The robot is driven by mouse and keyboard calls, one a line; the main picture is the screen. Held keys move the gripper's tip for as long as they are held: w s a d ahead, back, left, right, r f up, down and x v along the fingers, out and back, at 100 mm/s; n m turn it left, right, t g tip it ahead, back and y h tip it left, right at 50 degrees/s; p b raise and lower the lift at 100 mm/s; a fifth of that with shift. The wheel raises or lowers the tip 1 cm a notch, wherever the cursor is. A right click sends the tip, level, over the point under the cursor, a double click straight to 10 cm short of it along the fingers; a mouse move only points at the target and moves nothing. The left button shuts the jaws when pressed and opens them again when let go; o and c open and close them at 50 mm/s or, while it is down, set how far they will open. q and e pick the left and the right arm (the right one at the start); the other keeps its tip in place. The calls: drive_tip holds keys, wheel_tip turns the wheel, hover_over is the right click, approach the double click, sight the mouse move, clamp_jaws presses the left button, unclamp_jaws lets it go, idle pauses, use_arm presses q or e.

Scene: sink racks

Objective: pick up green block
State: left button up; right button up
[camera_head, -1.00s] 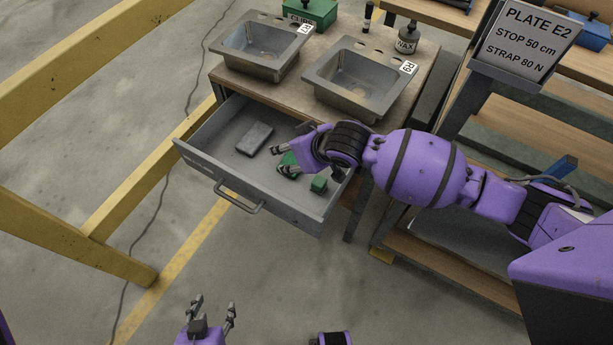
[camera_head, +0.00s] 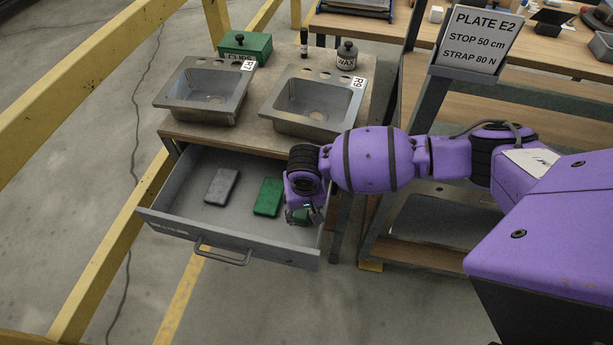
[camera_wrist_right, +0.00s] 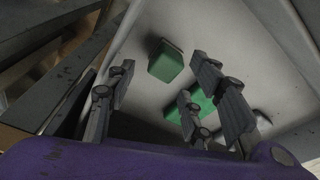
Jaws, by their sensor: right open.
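Two green blocks lie in the open drawer. The larger flat green block (camera_head: 268,196) is left of my right gripper; in the wrist view it is partly hidden behind the right-hand fingers (camera_wrist_right: 202,104). The small green block (camera_head: 300,216) is mostly covered by my right gripper (camera_head: 304,214) in the head view. In the wrist view the small block (camera_wrist_right: 166,62) shows beyond and between the open fingers (camera_wrist_right: 162,76), with nothing held. I cannot tell how far the fingertips are from it. My left gripper is out of view.
The grey drawer (camera_head: 172,217) also holds a dark grey block (camera_head: 222,187) at left. Its right wall is close to my right gripper. Two sinks (camera_head: 207,92) (camera_head: 313,100) sit on the worktop above. A signpost (camera_head: 425,110) stands behind my right arm.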

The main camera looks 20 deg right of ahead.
sight(303, 212)
drive_tip(key=f, duration=0.4)
drive_tip(key=shift+w, duration=0.35)
drive_tip(key=shift+r, duration=0.1)
drive_tip(key=c, duration=1.1)
wheel_tip(303, 212, up, 10)
drive_tip(key=shift+p, duration=0.45)
drive_tip(key=shift+c, duration=0.2)
